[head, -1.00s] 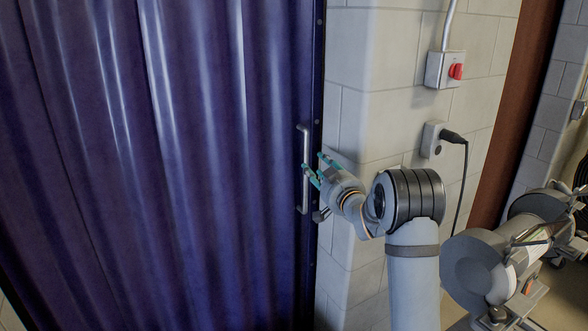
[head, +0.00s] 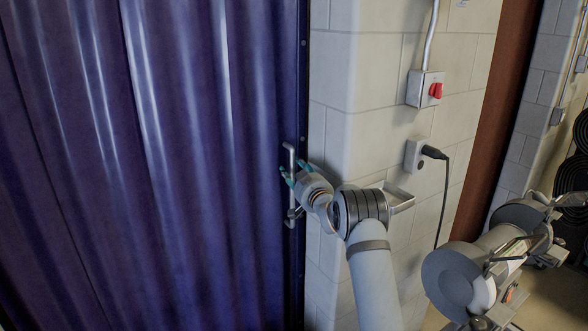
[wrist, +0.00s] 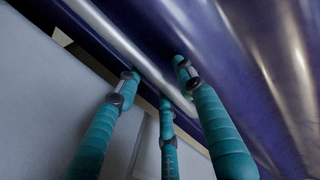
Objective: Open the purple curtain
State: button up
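The purple curtain (head: 150,160) hangs in pleats across the left of the head view, its dark right edge against the block wall. An upright grey handle (head: 291,155) is fixed near that edge. My gripper (head: 294,172) is at the middle of the handle, its teal fingers pointing at the curtain. In the wrist view, the handle bar (wrist: 128,48) runs diagonally between the fingers (wrist: 160,88), with two fingers on its left side and one on its right. The fingers look spread, not clamped. Whether any finger touches the bar is hard to tell.
A pale block wall (head: 375,85) stands right of the curtain, close to my arm. It carries a switch box with a red knob (head: 435,90) and a socket with a black cable (head: 432,152). A brown post (head: 487,110) stands farther right.

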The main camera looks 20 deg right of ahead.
jog(key=c, duration=0.4)
grip_shut()
dwell(0.5)
